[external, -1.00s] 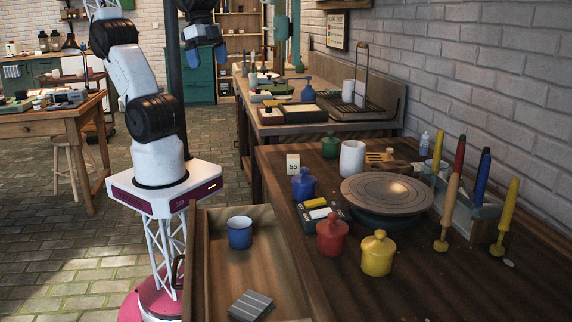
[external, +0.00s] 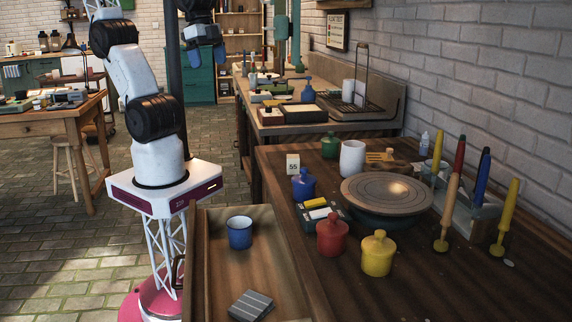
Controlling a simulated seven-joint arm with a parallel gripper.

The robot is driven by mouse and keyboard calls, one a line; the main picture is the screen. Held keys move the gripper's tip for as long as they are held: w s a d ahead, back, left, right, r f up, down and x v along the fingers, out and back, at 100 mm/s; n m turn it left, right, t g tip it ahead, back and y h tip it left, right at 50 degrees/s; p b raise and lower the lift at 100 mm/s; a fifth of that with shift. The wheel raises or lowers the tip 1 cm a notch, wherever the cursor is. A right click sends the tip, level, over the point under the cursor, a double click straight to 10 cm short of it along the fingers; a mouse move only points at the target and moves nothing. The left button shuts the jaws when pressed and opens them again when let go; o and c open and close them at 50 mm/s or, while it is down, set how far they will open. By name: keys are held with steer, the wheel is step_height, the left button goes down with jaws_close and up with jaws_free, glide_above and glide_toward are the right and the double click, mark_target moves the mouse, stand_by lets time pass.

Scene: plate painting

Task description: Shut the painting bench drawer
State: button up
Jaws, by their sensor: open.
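The painting bench drawer (external: 208,278) is pulled out from the left side of the dark wooden painting bench (external: 450,290). A blue mug (external: 240,233) stands inside it towards the back, and a grey striped block (external: 251,305) lies nearer the front. A dark handle (external: 178,272) shows on the drawer's left face. My gripper (external: 220,52) is raised at the top of the external view, well above and behind the drawer, touching nothing. It is open, with blue fingertips pointing down.
A round banding wheel (external: 387,193) sits on the bench among red (external: 332,234), yellow (external: 377,254) and blue (external: 304,185) lidded jars. Upright brushes (external: 507,217) stand at the right. My base is close to the drawer's left side. Open brick floor lies further left.

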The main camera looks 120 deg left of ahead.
steer(key=c, duration=0.9)
steer(key=shift+w+d+f+m+g, duration=0.3)
steer(key=shift+w+f, duration=0.1)
steer(key=c, duration=0.5)
steer(key=w+d+f+m+g+y, duration=0.1)
steer(key=w+d+f+m, duration=0.1)
steer(key=f, duration=0.1)
steer(key=w+d+f+m+g+y, duration=0.1)
steer(key=w+d+f+m+y, duration=0.1)
steer(key=d+f, duration=0.1)
steer(key=w+d+f+m+g+y, duration=0.1)
steer(key=w+d+f+m, duration=0.1)
steer(key=w+d+f, duration=0.1)
steer(key=shift+f+g+y, duration=0.35)
steer(key=shift+g+y, duration=0.05)
jaws_close()
steer(key=w+d+f+m+t+y, duration=0.2)
steer(key=d+f+m+t+y, duration=0.65)
steer(key=d+f, duration=1.2)
steer(key=s+d+f+m+t, duration=0.6)
steer(key=d+f+m, duration=0.3)
steer(key=f+m, duration=0.2)
steer(key=shift+s+d+f+m, duration=0.25)
steer(key=shift+s+f+m, duration=0.1)
steer(key=shift+f, duration=0.45)
